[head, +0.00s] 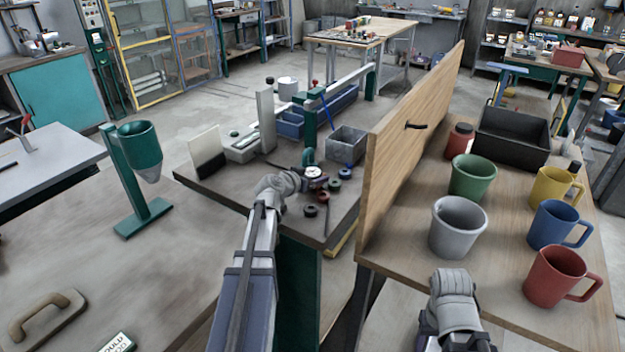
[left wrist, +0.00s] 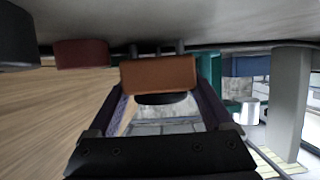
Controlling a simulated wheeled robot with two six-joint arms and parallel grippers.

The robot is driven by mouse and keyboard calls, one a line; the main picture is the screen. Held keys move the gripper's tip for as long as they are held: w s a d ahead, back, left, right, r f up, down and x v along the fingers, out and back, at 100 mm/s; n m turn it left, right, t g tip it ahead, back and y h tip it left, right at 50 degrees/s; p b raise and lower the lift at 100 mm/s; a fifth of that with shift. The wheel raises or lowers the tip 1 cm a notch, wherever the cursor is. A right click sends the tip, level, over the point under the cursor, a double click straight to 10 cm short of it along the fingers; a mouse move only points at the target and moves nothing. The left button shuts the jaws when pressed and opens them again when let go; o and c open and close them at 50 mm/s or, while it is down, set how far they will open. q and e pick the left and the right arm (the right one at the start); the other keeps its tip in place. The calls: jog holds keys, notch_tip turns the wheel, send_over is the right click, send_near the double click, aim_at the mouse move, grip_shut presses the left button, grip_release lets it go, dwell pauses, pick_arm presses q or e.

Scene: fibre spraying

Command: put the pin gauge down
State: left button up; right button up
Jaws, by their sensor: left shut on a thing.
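My left gripper (head: 316,181) is low over the near right part of the grey bench, beside a group of small round pieces. In the left wrist view my left gripper (left wrist: 160,95) is shut on a copper-brown piece (left wrist: 160,75), which I take for the pin gauge. Its lower end, and whether it touches the bench, I cannot make out.
A tall wooden panel (head: 410,150) stands right of the bench. A grey metal bin (head: 347,144) and a blue bin (head: 290,125) stand behind the gripper. Several mugs, including a red one (head: 556,277), and a black crate (head: 512,137) occupy the right table.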

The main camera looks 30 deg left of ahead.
aim_at(312, 171)
pick_arm(q)
jog(key=shift+r+p, duration=5.05)
jog(key=shift+r, duration=0.05)
pick_arm(e)
notch_tip(312, 171, up, 10)
pick_arm(q)
jog(key=shift+f, duration=0.1)
pick_arm(e)
jog(key=shift+c, duration=0.2)
